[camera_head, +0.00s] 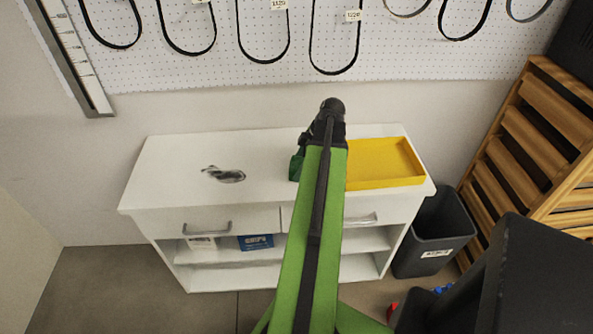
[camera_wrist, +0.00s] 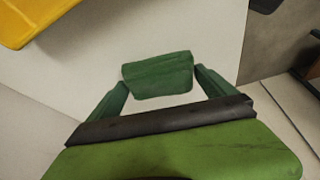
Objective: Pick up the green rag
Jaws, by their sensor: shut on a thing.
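The green rag (camera_wrist: 158,75) is a small dark green folded cloth, seen in the wrist view between the dark green fingers of my gripper (camera_wrist: 161,80). My gripper is shut on it, with a finger at each side. The white cabinet top lies behind the rag; I cannot tell whether the rag touches it. In the head view, my green arm reaches over the cabinet and hides most of the gripper. A dark green patch shows left of the arm's end there; I cannot tell if it is rag or finger.
A dark bin (camera_head: 434,232) stands right of the cabinet, beside wooden slatted crates (camera_head: 535,140). Belts hang on the pegboard behind.

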